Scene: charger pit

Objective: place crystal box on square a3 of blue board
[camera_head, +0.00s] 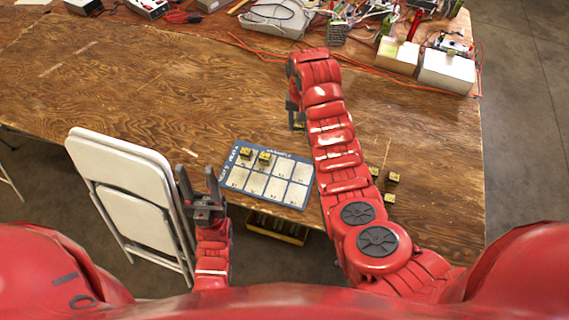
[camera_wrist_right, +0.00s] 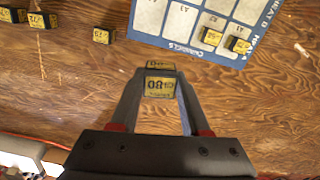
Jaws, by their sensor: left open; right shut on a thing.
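My right gripper (camera_wrist_right: 160,88) is shut on a small yellow-and-black crystal box (camera_wrist_right: 160,86), its label facing the wrist camera. In the head view the right gripper (camera_head: 295,108) is over the wood beyond the board, partly hidden by my arm. The blue board (camera_head: 241,191) with pale squares lies near the table's front edge; it also shows in the wrist view (camera_wrist_right: 183,46). Two boxes, one (camera_head: 246,152) at the board's far left corner and one (camera_head: 264,158) beside it, sit on its far row. My left gripper (camera_head: 198,176) is open and empty, left of the board.
Several loose boxes (camera_head: 394,177) lie right of my right arm; some show in the wrist view (camera_wrist_right: 103,35). A white folding chair (camera_head: 120,180) stands at the left. Electronics and cables (camera_head: 275,18) crowd the far edge. The table's left middle is clear.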

